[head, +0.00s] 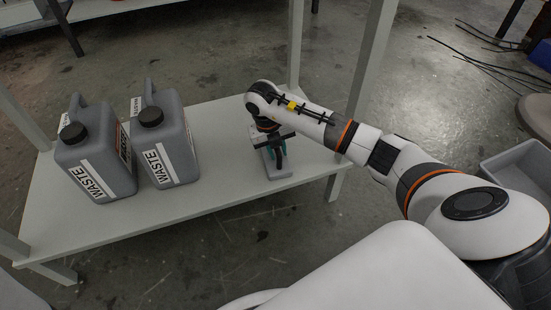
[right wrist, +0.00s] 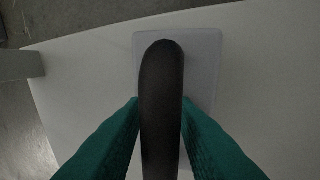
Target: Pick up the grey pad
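The grey pad (right wrist: 205,55) is a light grey, rounded rectangular plate with a thick black handle (right wrist: 162,90) standing up from it. In the head view the pad (head: 279,172) lies on the pale shelf, right of the waste canisters, partly covered by my right gripper (head: 275,158). In the right wrist view the teal fingers of my right gripper (right wrist: 161,108) are on both sides of the handle, with no clear gap at the fingertips. They look shut on it. The pad appears to rest on the shelf. My left gripper is not in view.
Two grey waste canisters (head: 97,155) (head: 168,145) with black caps stand on the shelf (head: 225,182) to the left. A shelf post (head: 365,85) rises near my right forearm. A grey bin (head: 512,165) is on the floor at right. The shelf's front middle is clear.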

